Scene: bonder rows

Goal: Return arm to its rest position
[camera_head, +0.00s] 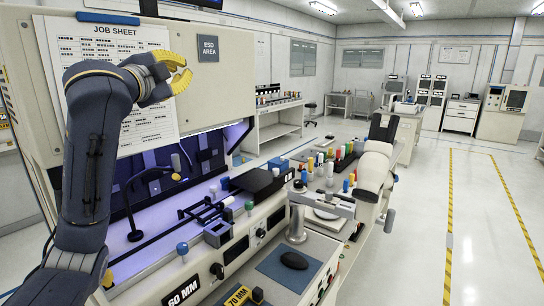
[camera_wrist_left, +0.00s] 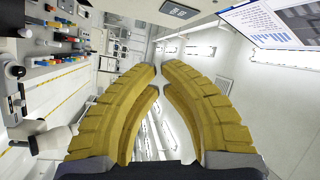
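My left gripper (camera_head: 183,73) is up in front of the job sheet panel in the head view, at the end of my dark left arm (camera_head: 92,150). Its yellow ribbed fingers also show close up in the left wrist view (camera_wrist_left: 160,72). The fingers curve toward each other, with a narrow gap at the tips and nothing between them. The gripper touches nothing that I can see. It hides part of the white job sheet (camera_head: 152,123). My right gripper is in neither view.
Below is a lit bench with a black gooseneck (camera_head: 135,235). Right of it are a black box (camera_head: 260,182), small coloured pegs and a white machine head (camera_head: 375,168). A dark mouse (camera_head: 294,260) lies on a blue mat. The floor at the right (camera_head: 490,220) is clear.

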